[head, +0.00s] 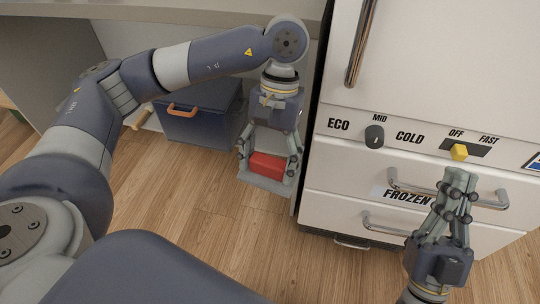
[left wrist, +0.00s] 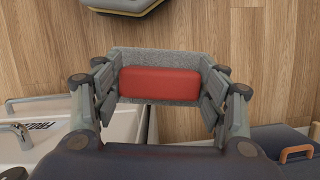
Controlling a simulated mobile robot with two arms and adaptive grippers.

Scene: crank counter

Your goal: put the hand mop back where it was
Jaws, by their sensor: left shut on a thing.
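The hand mop is a red block (head: 266,165) on a flat grey pad (head: 264,183). It hangs above the wood floor, left of the white fridge front. My left gripper (head: 268,162) is shut on the red block, with a finger at each end. In the left wrist view the red block (left wrist: 160,84) sits between the fingers (left wrist: 160,92), with the grey pad (left wrist: 160,56) behind it. My right gripper (head: 459,182) has its fingertips close together, with nothing seen between them, in front of the fridge drawers.
A blue box (head: 205,118) with an orange handle stands under the counter (head: 190,10). The fridge (head: 350,175) has a dark knob (head: 374,136), a yellow slider (head: 459,152) and drawer handles. The wood floor (head: 180,200) is clear in front.

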